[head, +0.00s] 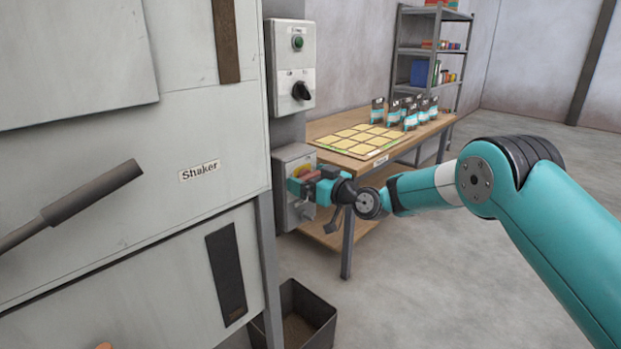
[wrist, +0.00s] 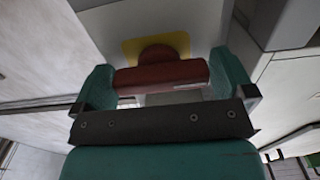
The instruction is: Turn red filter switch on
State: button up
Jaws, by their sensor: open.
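The red switch (wrist: 160,76) has a red handle on a yellow plate (wrist: 158,45) in the wrist view. In the head view its red handle (head: 311,176) shows partly on the lower grey box (head: 290,158), mostly hidden by my gripper. My gripper (wrist: 162,85) is open, with one teal finger at each end of the red handle. The handle lies between the fingers and appears crosswise in the wrist view. Whether the fingers touch it I cannot tell.
Above is a control box (head: 292,66) with a green button and black knob. The Shaker cabinet (head: 120,220) stands at left with a protruding lever (head: 90,196). A dark bin (head: 300,318) sits below. A wooden table (head: 335,124) with bags is behind. Floor at right is free.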

jog(key=c, duration=0.6)
jog(key=shift+c, duration=0.2)
jog(key=shift+f+m+b, duration=0.1)
jog(key=shift+m+b, duration=0.85)
jog(key=shift+m, duration=0.35)
jog(key=m+b, duration=0.1)
jog(key=m, duration=0.2)
jog(key=shift+m, duration=0.3)
jog(key=m, duration=1.1)
jog(key=shift+d+m+p, duration=0.1)
jog(key=shift+m+p, duration=0.25)
jog(key=shift+m, duration=0.05)
jog(key=shift+f, duration=0.1)
